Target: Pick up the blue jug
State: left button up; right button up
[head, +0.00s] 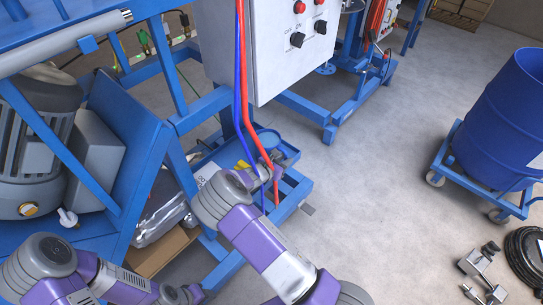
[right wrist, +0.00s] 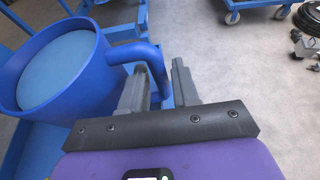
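The blue jug (right wrist: 80,75) fills the upper left of the right wrist view. It is upright and has a lighter blue round surface inside its rim. In the head view the jug (head: 268,137) is small and partly hidden behind my right gripper (head: 264,176). In the right wrist view my right gripper (right wrist: 158,88) is open. Its two grey fingers stand on either side of the jug's handle (right wrist: 150,58), with a gap showing on the right side. My left gripper (head: 188,295) is low in the head view, away from the jug, its fingers unclear.
The jug is at the blue machine frame (head: 225,265). Red and blue cables (head: 241,90) hang from the control box (head: 275,50) close to my right gripper. A blue drum (head: 500,120) on a wheeled dolly stands at right. Open floor lies between.

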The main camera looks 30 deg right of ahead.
jog(key=shift+x, duration=0.8)
jog(key=shift+c, duration=0.3)
